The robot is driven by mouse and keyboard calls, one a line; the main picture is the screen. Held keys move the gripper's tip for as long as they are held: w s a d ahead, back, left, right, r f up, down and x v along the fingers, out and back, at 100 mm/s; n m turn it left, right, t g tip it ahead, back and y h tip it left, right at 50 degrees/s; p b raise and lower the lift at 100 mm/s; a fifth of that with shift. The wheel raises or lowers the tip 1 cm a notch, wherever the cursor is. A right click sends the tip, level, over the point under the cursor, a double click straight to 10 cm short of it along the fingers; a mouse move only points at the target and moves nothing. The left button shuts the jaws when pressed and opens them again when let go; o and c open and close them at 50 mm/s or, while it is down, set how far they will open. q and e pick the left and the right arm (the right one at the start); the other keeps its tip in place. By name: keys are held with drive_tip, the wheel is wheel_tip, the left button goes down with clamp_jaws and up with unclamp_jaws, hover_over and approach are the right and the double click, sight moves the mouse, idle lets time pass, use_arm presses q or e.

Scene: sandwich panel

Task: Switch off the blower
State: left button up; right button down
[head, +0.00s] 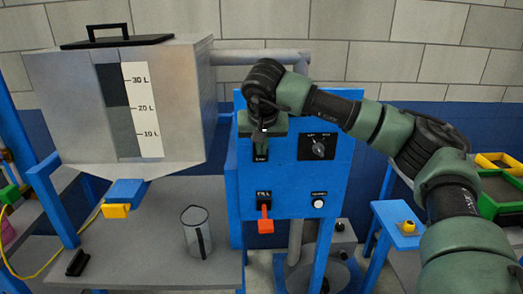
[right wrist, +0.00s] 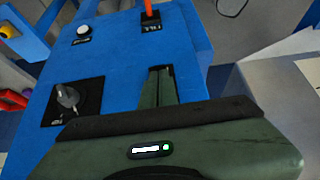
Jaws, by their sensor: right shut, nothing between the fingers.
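The blue panel (head: 285,185) stands upright in the middle of the head view. My right gripper (head: 263,142) is in front of its upper left part. In the right wrist view the two green fingers of my right gripper (right wrist: 159,80) are together, with nothing between them, over a dark switch plate (head: 262,156). The fingers cover most of this plate, so its lever and position cannot be seen. Its small label is too small to read. I cannot tell whether the fingers touch it. My left gripper is not in view.
Below is the orange FILL lever (head: 265,220), also in the right wrist view (right wrist: 151,12). A black knob (head: 318,148) and a white button (head: 318,201) are at the right. A grey hopper (head: 80,110) and a clear jug (head: 196,232) stand left.

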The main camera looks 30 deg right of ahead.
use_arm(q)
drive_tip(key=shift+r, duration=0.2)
use_arm(e)
drive_tip(key=shift+r, duration=0.25)
use_arm(q)
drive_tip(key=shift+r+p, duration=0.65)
drive_tip(key=shift+p, duration=0.05)
use_arm(e)
drive_tip(key=shift+r, duration=0.7)
